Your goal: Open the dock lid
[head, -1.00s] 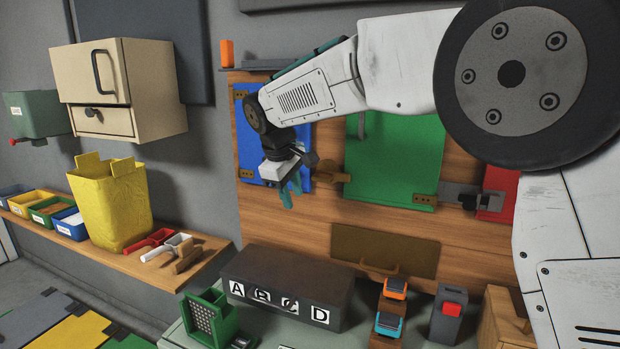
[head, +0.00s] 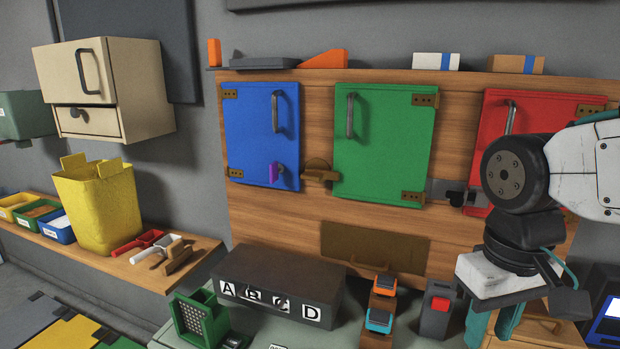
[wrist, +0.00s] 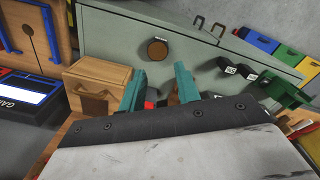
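I cannot tell for sure which part is the dock lid; no label names it. A brown flap (head: 375,250) with a small handle sits closed, low in the wooden panel (head: 290,225) in the head view. A long dark box (head: 285,277) marked A to D stands on the bench below it. My gripper (head: 491,328) is at the lower right of the head view, pointing down, with teal fingers apart. In the wrist view the fingers (wrist: 158,88) are also apart, with nothing held between them.
A grey block with a red button (head: 438,312) and orange and blue pieces (head: 380,310) stand left of my gripper. Blue, green and red doors (head: 385,145) are shut above. The wrist view shows a wooden drawer box (wrist: 95,88) and a grey-green front with a round knob (wrist: 157,49).

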